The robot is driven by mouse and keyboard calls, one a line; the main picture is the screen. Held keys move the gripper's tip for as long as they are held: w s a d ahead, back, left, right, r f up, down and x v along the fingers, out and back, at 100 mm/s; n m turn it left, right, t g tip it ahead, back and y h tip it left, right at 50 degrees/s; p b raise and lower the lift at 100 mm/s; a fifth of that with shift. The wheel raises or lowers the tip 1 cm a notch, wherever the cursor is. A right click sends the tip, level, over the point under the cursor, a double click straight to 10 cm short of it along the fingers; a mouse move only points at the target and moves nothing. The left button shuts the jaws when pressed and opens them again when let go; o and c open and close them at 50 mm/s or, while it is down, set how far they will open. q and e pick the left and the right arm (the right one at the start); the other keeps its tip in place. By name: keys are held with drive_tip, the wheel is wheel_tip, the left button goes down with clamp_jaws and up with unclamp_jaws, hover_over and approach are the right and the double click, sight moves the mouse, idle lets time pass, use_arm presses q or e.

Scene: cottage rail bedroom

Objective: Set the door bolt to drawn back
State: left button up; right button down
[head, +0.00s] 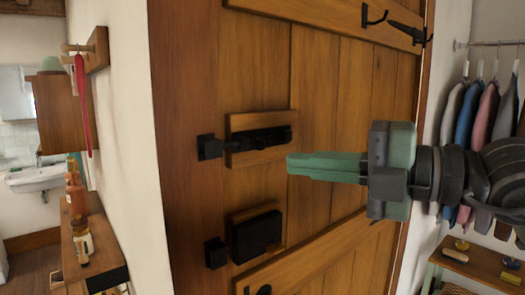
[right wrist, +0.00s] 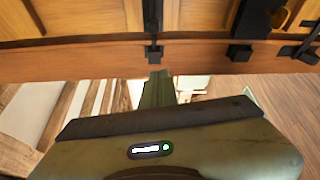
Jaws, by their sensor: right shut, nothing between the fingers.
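The black door bolt (head: 264,138) lies level on a small wooden block on the plank door (head: 330,110). Its bar appears to reach left to the black keep (head: 209,147) on the frame side. In the right wrist view the bolt (right wrist: 152,14) runs down to the keep (right wrist: 155,52). My right gripper (head: 292,163) is shut and empty, its fingers pointing left. In the head view its tips show just below and right of the bolt. I cannot tell whether they touch the door. My left gripper is not in view.
A black lock box (head: 256,236) with its own keep (head: 215,252) sits below the bolt. Clothes (head: 470,110) hang at the right above a low bench (head: 475,262). A shelf (head: 95,255) stands at the left.

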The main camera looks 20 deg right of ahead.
sight(252, 144)
drive_tip(key=shift+a, duration=0.1)
drive_tip(key=p+x, duration=0.2)
drive_tip(key=x, duration=0.1)
drive_tip(key=p+x, duration=0.2)
drive_tip(key=x, duration=0.1)
drive_tip(key=p+x, duration=0.3)
drive_tip(key=x, duration=0.1)
drive_tip(key=shift+a+r, duration=0.1)
drive_tip(key=shift+r, duration=0.1)
drive_tip(key=d, duration=0.1)
drive_tip(key=w+d+p, duration=0.1)
drive_tip(key=d, duration=0.2)
drive_tip(key=shift+w+r+p, duration=0.1)
drive_tip(key=shift+w+p, duration=0.2)
drive_tip(key=shift+a, duration=0.1)
